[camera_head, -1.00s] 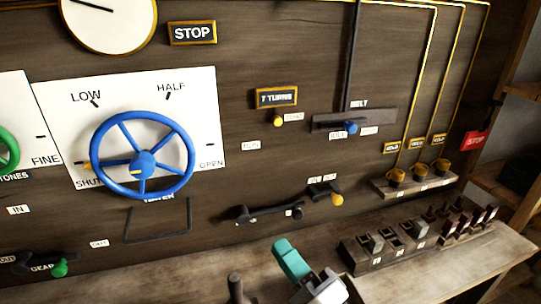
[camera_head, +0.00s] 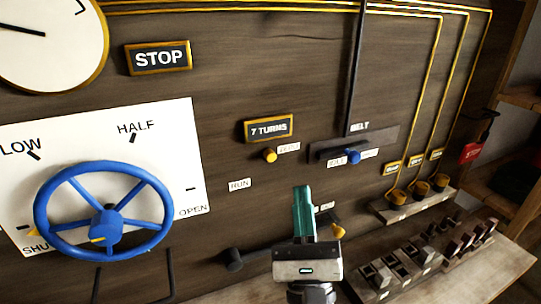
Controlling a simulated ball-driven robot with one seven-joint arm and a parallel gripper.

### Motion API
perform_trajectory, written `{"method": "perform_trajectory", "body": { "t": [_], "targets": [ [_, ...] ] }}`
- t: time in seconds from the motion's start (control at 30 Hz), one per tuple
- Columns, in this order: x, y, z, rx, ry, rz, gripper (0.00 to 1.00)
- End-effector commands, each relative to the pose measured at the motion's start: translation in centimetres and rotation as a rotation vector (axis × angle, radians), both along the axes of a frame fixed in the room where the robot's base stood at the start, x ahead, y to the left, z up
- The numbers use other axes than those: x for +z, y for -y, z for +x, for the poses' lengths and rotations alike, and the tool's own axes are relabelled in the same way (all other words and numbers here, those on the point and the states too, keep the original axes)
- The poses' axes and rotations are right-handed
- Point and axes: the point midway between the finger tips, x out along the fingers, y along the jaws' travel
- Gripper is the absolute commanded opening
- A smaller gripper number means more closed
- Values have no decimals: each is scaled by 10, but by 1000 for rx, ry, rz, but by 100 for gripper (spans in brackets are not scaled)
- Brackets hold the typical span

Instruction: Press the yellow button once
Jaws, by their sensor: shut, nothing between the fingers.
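The small round yellow button (camera_head: 270,155) sticks out of the dark wooden wall panel, just under the "7 TURNS" sign (camera_head: 268,128). A small white label (camera_head: 289,148) is beside it on the right. My gripper (camera_head: 302,190) has teal fingers, shut and empty, pointing up in the picture. Its tips show below and to the right of the button, clearly apart from it in the picture. How far the tips are from the panel I cannot tell. The button is fully in view.
A blue handwheel (camera_head: 104,212) stands out from a white dial plate at the left. A blue knob (camera_head: 353,156) sits in a slot at right. A yellow-knobbed lever (camera_head: 338,231) is partly behind my gripper. Switch blocks (camera_head: 400,265) stand on the bench at lower right.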

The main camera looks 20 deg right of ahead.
Motion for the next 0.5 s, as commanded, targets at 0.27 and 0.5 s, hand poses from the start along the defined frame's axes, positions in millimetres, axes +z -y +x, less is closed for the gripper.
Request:
{"method": "perform_trajectory", "body": {
  "t": [0.27,0.5],
  "targets": [
    [0,0,16,-1,1,-2,0],
    [-1,0,48,-2,0,-3,0]
  ]
}}
